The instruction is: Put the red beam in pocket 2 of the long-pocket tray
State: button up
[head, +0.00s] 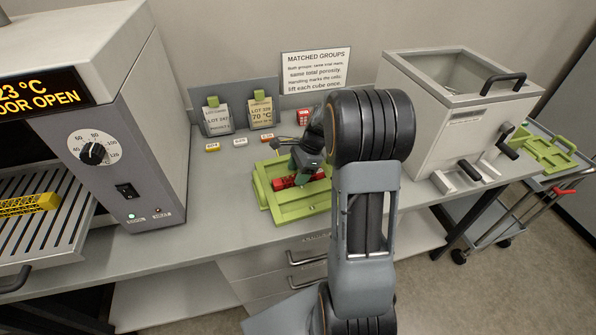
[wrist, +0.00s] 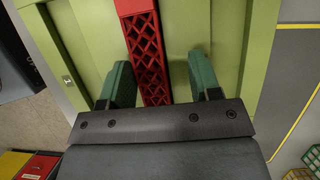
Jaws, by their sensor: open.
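The red beam (head: 284,183) lies in the green tray (head: 290,215) on the bench. In the wrist view the beam (wrist: 146,45) has a lattice body and runs lengthwise between the green fingers of my gripper (wrist: 158,75). The fingers stand apart, one on each side, with a visible gap to the beam. Green tray floor and walls (wrist: 240,45) show on both sides of it. In the head view my gripper (head: 305,165) is low over the tray and hides part of the beam.
An oven (head: 140,130) with its door open stands at left, with a yellow beam (head: 30,204) on its rack. Lot cards (head: 218,117) and a sign (head: 316,72) stand behind the tray. A grey machine (head: 455,120) stands at right, beside a trolley with another green tray (head: 548,152).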

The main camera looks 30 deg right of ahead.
jog(key=o, duration=0.4)
jog(key=shift+s+f, duration=0.2)
jog(key=shift+f, duration=0.05)
jog(key=shift+r, duration=0.1)
jog(key=shift+p+v, duration=2.2)
jog(key=shift+v, duration=0.35)
jog(key=shift+w, duration=0.2)
jog(key=v, duration=1.4)
